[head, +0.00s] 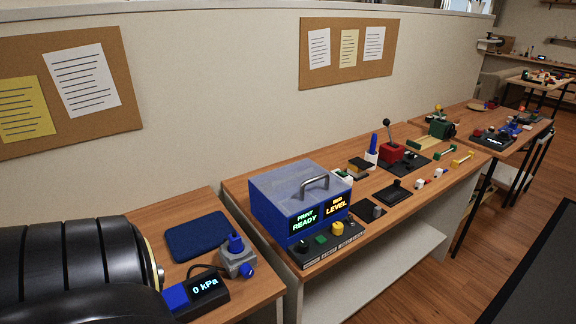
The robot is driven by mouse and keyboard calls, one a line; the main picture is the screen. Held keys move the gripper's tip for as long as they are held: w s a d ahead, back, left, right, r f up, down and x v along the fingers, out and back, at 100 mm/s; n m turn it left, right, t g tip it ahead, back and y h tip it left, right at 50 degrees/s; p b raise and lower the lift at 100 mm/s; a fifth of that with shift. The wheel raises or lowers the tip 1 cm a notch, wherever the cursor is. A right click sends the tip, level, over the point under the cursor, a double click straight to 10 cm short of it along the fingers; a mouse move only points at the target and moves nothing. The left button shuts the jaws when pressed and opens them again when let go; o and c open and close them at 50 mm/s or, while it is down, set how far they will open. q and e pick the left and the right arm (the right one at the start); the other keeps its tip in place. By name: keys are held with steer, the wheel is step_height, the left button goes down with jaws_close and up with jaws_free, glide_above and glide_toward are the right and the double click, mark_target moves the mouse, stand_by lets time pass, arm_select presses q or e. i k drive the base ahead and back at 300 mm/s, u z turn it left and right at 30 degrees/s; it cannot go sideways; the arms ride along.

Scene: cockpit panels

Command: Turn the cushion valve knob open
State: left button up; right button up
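A grey valve block (238,262) stands on the near left table. A blue upright piece (236,243) sits on top of it, and a round blue knob (246,271) is on its front right side. I cannot tell which of these is the cushion valve knob. A dark blue cushion (197,236) lies flat behind the block to the left. A blue and black gauge (207,287) in front of the block reads 0 kPa, and a dark cable runs behind it. Neither of my grippers is in view.
A blue box (297,196) with a grey handle and a control panel (327,246) stands on the adjoining table to the right. A red lever unit (391,152) and several small parts stand farther along. The lower left of the view is blocked.

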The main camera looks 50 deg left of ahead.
mark_target(246, 270)
steer(key=i, duration=2.1)
steer(key=u, duration=3.35)
